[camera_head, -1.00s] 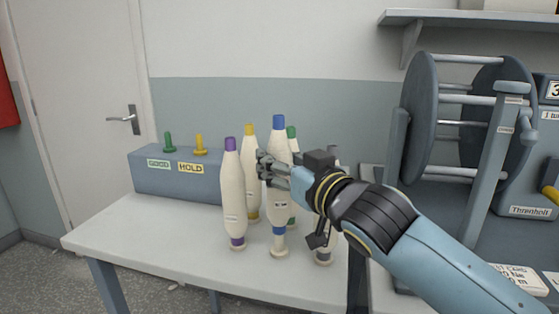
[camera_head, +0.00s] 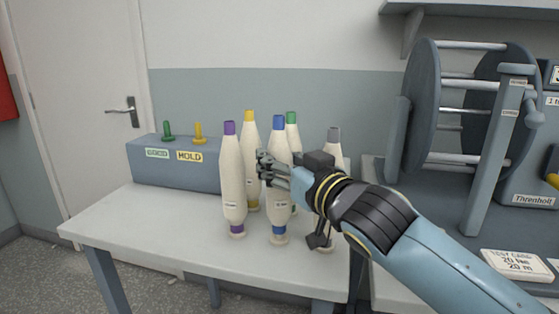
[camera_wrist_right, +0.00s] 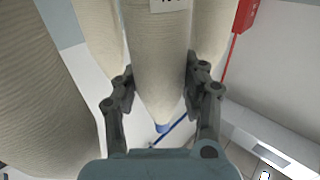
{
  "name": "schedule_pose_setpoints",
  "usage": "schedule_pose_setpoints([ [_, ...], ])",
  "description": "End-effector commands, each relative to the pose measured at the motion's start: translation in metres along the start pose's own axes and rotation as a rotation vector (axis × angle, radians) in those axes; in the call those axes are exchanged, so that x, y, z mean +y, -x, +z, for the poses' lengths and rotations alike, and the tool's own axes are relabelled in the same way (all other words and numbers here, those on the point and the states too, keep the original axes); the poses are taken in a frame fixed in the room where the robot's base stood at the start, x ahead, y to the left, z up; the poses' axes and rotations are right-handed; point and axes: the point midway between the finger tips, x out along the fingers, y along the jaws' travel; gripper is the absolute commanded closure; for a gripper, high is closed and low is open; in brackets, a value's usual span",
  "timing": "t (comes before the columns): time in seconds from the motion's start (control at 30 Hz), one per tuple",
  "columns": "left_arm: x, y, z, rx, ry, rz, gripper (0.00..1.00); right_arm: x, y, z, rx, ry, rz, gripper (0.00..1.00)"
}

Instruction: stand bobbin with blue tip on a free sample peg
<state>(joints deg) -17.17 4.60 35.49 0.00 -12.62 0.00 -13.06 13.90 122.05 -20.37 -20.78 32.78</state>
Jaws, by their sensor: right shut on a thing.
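The bobbin with blue tip (camera_head: 278,147) is cream with a blue band near its foot. It stands upright at the front of a group on the table, its foot at a small pale disc base (camera_head: 278,240). My right gripper (camera_head: 266,168) is shut on its upper body. In the right wrist view the fingers (camera_wrist_right: 163,95) flank the bobbin, with the blue tip (camera_wrist_right: 162,128) between them. The peg under the bobbin is hidden. My left gripper is not in view.
Close around stand bobbins with purple (camera_head: 233,180), yellow (camera_head: 250,150), green (camera_head: 292,135) and grey (camera_head: 333,150) tips. A blue-grey block (camera_head: 175,178) with green and yellow pegs stands behind left. A reel machine (camera_head: 420,110) is at right. The table's left front (camera_head: 140,225) is clear.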

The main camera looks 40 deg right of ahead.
Motion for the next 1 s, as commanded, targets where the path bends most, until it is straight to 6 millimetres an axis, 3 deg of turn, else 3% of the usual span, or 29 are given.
schedule_pose_setpoints([
  [0.5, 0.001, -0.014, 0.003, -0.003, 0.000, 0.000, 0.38, 0.000, 0.000, 0.017, 0.000, 0.001, 0.000, 0.93],
  [0.53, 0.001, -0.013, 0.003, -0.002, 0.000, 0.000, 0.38, 0.000, 0.000, 0.015, 0.000, 0.001, 0.000, 0.53],
  [0.7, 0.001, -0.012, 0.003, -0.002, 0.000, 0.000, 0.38, 0.000, 0.000, 0.015, 0.000, 0.000, 0.000, 0.31],
  [1.0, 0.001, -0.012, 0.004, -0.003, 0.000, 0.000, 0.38, 0.000, 0.002, 0.016, -0.001, 0.001, 0.000, 0.30],
])
